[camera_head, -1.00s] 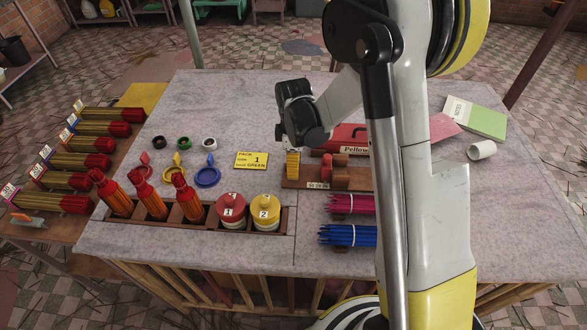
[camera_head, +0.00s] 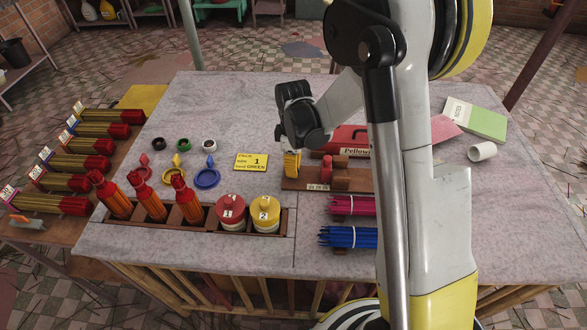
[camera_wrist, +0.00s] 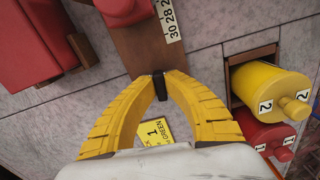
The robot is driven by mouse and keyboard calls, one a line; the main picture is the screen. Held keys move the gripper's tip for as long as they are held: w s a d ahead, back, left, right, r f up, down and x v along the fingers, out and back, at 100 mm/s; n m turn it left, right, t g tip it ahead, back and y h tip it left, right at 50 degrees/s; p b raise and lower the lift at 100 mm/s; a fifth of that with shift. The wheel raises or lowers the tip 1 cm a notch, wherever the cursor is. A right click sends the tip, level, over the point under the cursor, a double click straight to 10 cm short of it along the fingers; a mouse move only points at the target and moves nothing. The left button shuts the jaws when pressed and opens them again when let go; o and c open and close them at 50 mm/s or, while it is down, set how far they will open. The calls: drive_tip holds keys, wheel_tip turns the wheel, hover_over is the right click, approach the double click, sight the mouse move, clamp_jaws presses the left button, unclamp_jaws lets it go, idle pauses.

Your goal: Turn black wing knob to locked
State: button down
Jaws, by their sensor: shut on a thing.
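The black wing knob (camera_wrist: 159,84) shows in the wrist view at the end of a wooden board (camera_wrist: 140,45), which carries a white number scale. My gripper (camera_wrist: 160,88) has its yellow ribbed fingers shut on the knob, one fingertip on each side. In the head view my gripper (camera_head: 291,166) points down at the left end of the same board (camera_head: 300,184). The knob is hidden behind the fingers there. I cannot read whether the knob stands at locked.
A red case (camera_head: 348,133) stands behind the board. A yellow card (camera_head: 251,161) lies to its left. Red (camera_head: 231,212) and yellow (camera_head: 264,212) numbered jars sit in a wooden rack at the front. Pink (camera_head: 350,205) and blue (camera_head: 348,237) stick bundles lie in front of the board.

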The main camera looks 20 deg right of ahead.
drive_tip(key=m+b, duration=0.1)
drive_tip(key=m, duration=0.3)
drive_tip(key=shift+s, duration=0.1)
drive_tip(key=m, duration=0.4)
drive_tip(key=shift+a+b, duration=0.1)
drive_tip(key=shift+b, duration=0.25)
drive_tip(key=m, duration=0.4)
drive_tip(key=shift+a+m+b, duration=0.1)
drive_tip(key=shift+m+b, duration=0.2)
drive_tip(key=shift+m, duration=1.9)
drive_tip(key=c, duration=1.5)
unclamp_jaws()
drive_tip(key=shift+o, duration=0.2)
